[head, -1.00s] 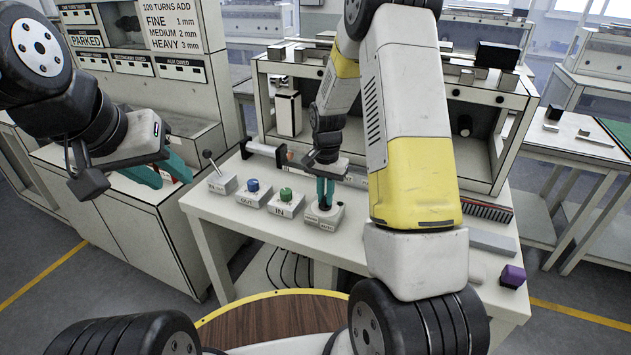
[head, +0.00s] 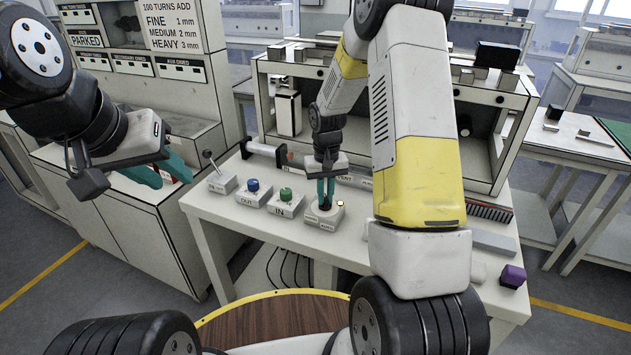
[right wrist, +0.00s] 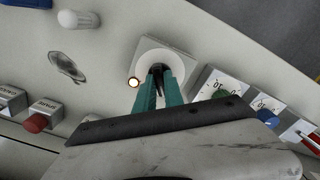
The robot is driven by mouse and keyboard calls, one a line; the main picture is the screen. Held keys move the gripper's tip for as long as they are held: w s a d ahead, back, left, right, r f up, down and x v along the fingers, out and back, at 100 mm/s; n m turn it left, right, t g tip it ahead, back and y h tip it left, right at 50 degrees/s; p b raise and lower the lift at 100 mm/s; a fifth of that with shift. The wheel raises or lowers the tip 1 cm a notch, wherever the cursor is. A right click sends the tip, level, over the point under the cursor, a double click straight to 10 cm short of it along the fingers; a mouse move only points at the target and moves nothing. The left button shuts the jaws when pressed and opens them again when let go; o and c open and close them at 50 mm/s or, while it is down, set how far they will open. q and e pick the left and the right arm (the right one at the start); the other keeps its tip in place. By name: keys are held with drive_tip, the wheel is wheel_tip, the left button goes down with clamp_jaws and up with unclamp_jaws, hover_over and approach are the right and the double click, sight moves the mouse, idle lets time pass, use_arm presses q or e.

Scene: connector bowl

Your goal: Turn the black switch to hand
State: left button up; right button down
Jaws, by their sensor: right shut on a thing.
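The black switch (right wrist: 157,74) sits on a small grey box (head: 323,222) with a round white plate, at the front of the white table. My right gripper (head: 326,203) points down over this box, its teal fingers shut on the black switch. In the right wrist view the fingers (right wrist: 160,84) hide most of the switch, so its exact setting is hard to read. A small lamp (right wrist: 133,82) glows beside the switch, and it also shows in the head view (head: 341,203). My left gripper (head: 165,174) is held away at the left, with its teal fingers apart and empty.
A box with a green knob (head: 285,195), one with a blue knob (head: 252,186) and a lever box (head: 221,182) stand left of the switch box. A purple block (head: 513,276) lies at the table's right end. A shelf unit stands behind.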

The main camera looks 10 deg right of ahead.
drive_tip(key=shift+n, duration=0.8)
drive_tip(key=c, duration=1.4)
unclamp_jaws()
drive_tip(key=shift+c, duration=0.2)
drive_tip(key=shift+r, duration=0.1)
wheel_tip(320, 180, up, 8)
drive_tip(key=shift+f, duration=0.2)
